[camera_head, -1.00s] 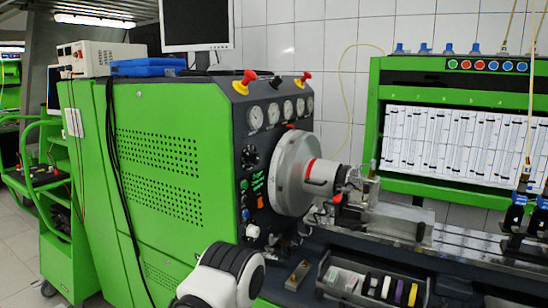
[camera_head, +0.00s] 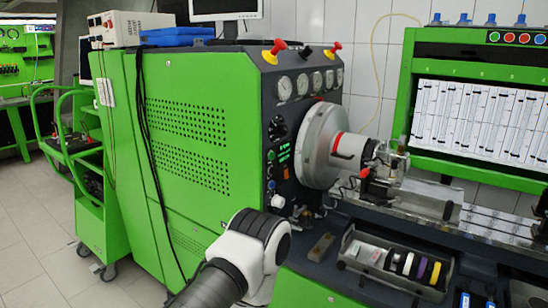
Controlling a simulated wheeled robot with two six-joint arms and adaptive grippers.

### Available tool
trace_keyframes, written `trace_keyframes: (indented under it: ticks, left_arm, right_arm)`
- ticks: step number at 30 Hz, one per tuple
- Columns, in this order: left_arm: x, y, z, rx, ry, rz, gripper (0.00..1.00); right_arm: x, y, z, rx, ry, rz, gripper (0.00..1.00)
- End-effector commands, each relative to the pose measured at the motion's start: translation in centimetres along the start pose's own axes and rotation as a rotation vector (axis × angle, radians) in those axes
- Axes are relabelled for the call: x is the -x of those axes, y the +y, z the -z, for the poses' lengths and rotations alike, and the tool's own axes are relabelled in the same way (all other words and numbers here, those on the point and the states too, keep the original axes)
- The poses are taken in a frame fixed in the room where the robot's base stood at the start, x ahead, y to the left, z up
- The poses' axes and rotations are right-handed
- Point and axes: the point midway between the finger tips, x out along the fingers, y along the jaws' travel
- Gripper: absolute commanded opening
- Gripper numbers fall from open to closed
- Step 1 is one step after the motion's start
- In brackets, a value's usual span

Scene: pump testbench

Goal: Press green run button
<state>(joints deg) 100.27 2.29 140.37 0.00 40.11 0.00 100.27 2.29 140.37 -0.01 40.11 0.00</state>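A small green button (camera_head: 271,155) sits on the dark control panel (camera_head: 284,215) of the green test bench, left of the round chuck. A green button (camera_head: 494,37) also heads the row of coloured buttons on the green frame at the upper right. I cannot tell which is the run button; labels are too small to read. My arm's white and dark joint (camera_head: 255,245) rises from the bottom edge in front of the bench's lower part. No gripper fingers show for either arm.
The round grey chuck (camera_head: 322,146) projects from the control panel. A tray (camera_head: 388,285) of small parts lies in front of the rail. A green cart (camera_head: 98,190) stands left of the bench. Tiled floor (camera_head: 40,240) is open at lower left.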

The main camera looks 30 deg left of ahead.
Motion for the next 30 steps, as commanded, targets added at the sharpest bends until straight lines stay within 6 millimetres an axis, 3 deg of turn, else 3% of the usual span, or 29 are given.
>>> trace_keyframes:
  ticks: [1, 2, 3, 30]
  left_arm:
    - [0.0, 0.0, 0.0, 0.0, 0.0, 0.0, 0.11]
    - [0.0, 0.0, 0.0, 0.0, 0.0, 0.0, 0.01]
    - [0.0, 0.0, 0.0, 0.0, 0.0, 0.0, 0.0]
    - [0.0, 0.0, 0.0, 0.0, 0.0, 0.0, 0.0]
  right_arm:
    - [0.0, 0.0, 0.0, 0.0, 0.0, 0.0, 0.4]
    - [0.0, 0.0, 0.0, 0.0, 0.0, 0.0, 0.4]
    - [0.0, 0.0, 0.0, 0.0, 0.0, 0.0, 0.4]
    - [0.0, 0.0, 0.0, 0.0, 0.0, 0.0, 0.4]
